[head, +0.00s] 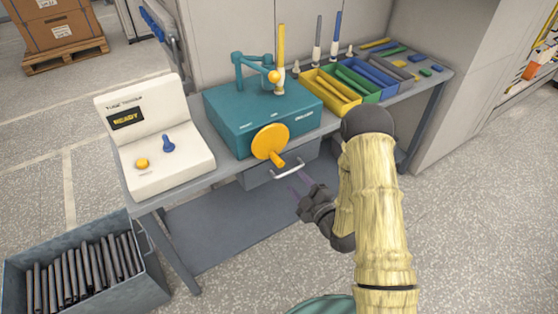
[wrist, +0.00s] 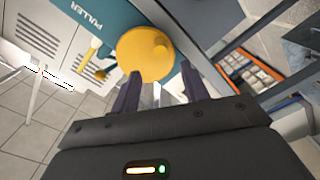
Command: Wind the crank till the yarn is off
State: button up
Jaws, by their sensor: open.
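The crank is a yellow disc (head: 270,141) with a short handle (head: 277,160) on the front of a teal machine (head: 262,112). The disc also shows large in the wrist view (wrist: 147,54), just beyond my fingertips. A yellow tube (head: 281,45) stands upright on top of the machine, with a pale wrap near its base (head: 279,82); I cannot tell how much yarn is there. A teal arm with an orange knob (head: 274,76) reaches beside it. My gripper (head: 299,183) is open and empty, below and right of the crank, apart from it. In the wrist view its two fingers (wrist: 160,88) stand wide apart.
A drawer with a silver handle (head: 289,169) sits under the bench near my gripper. A white console (head: 155,140) reading READY stands left. Yellow, green and blue bins (head: 331,103) stand right. A grey crate of dark rods (head: 150,284) is on the floor at left.

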aim_at(279, 162)
jog(key=p+x, duration=0.1)
jog(key=x, duration=1)
jog(key=shift+c, duration=0.3)
jog(key=shift+a, duration=0.1)
jog(key=c, duration=0.9)
